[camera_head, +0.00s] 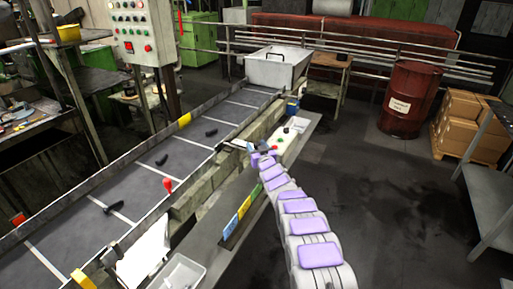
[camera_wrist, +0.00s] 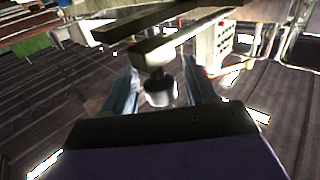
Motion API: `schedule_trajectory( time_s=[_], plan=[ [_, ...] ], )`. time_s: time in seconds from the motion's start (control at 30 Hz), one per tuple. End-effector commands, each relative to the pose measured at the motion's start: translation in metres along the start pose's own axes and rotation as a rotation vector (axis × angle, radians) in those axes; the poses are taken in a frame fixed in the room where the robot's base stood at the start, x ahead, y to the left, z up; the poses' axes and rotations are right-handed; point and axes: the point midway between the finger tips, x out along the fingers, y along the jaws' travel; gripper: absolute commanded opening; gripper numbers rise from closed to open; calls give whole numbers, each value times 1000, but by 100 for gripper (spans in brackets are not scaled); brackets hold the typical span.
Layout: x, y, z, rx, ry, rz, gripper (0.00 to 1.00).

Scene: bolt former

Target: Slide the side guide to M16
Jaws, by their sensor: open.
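The side guide (camera_head: 232,146) shows as a small metal and dark piece at the right edge of the conveyor. In the wrist view a pale bar (camera_wrist: 153,50) carries a dark knob with a light lower end (camera_wrist: 160,92). This appears to be the guide's handle. My gripper (camera_head: 258,157) is at the guide. In the wrist view its fingers (camera_wrist: 161,98) are open, one on each side of the knob, with gaps visible. A strip of blue, yellow and green marks (camera_head: 240,213) lies along the ledge; its lettering is too small to read.
Several dark bolts (camera_head: 161,160) lie on the conveyor (camera_head: 70,220). A metal bin (camera_head: 278,68) stands at its far end. A control box (camera_head: 139,32) stands behind. A red drum (camera_head: 409,100) and cartons (camera_head: 462,120) stand right. The floor right of my arm is clear.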

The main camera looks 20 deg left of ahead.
Motion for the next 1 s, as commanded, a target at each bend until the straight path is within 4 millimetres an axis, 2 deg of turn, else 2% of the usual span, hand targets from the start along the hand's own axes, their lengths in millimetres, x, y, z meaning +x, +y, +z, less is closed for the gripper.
schedule_trajectory(
  time_s=[0.2, 0.8, 1.0],
  plan=[
    [0, 0, 0, 0, 0, 0, 57],
    [0, 0, 0, 0, 1, 0, 0],
    [0, 0, 0, -1, 0, 1, 0]
  ],
)
